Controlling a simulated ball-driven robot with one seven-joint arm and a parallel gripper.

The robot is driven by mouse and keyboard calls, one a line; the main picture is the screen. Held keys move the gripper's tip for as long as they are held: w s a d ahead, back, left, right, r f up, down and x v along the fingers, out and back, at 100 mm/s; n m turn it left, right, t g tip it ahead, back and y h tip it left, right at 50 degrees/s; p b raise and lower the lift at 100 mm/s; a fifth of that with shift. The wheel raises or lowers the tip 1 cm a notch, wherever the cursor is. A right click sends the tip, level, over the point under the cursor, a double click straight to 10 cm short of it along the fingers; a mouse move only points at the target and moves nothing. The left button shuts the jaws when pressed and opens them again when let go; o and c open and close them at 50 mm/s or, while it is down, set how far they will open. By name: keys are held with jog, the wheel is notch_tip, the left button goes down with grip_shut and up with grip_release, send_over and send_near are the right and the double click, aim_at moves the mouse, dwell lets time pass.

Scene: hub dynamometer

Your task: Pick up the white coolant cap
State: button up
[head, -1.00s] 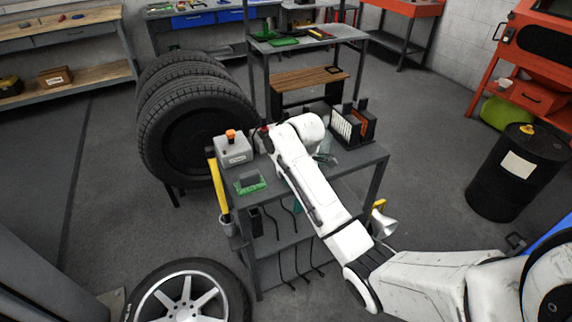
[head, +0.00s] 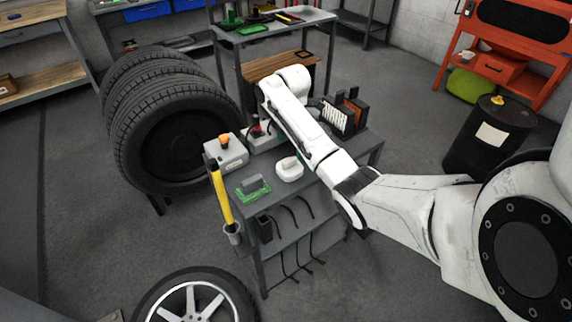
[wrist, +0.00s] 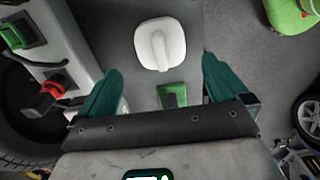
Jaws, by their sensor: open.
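The white coolant cap (head: 289,169) lies on the top of the grey cart (head: 315,178). It is a rounded white disc with a raised grip bar, and it stands in full view. The wrist view shows the cap (wrist: 160,44) ahead of and between the lines of the two teal fingers, touching neither. My gripper (wrist: 160,66) is open, with nothing between its fingertips. In the head view my white arm hides most of the gripper, just beyond the cap.
A grey box with an orange button (head: 226,153) and a green tray with a grey block (head: 253,189) stand left of the cap. A yellow-handled tool (head: 221,197) is at the cart's left edge. Black upright racks (head: 341,115) stand at the back right.

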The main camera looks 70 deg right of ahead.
aim_at(290, 160)
notch_tip(290, 160, down, 2)
jog(key=shift+w+f, duration=0.1)
jog(key=shift+a+f+p, duration=0.15)
jog(key=shift+f+p, duration=0.15)
jog(key=shift+f, duration=1.15)
jog(key=shift+a+f+p, duration=0.1)
jog(key=shift+f+p, duration=0.2)
jog(key=shift+f, duration=1.15)
jog(key=shift+c, duration=0.3)
jog(key=c, duration=0.9)
jog(key=shift+o, duration=0.2)
jog(key=shift+r, duration=0.15)
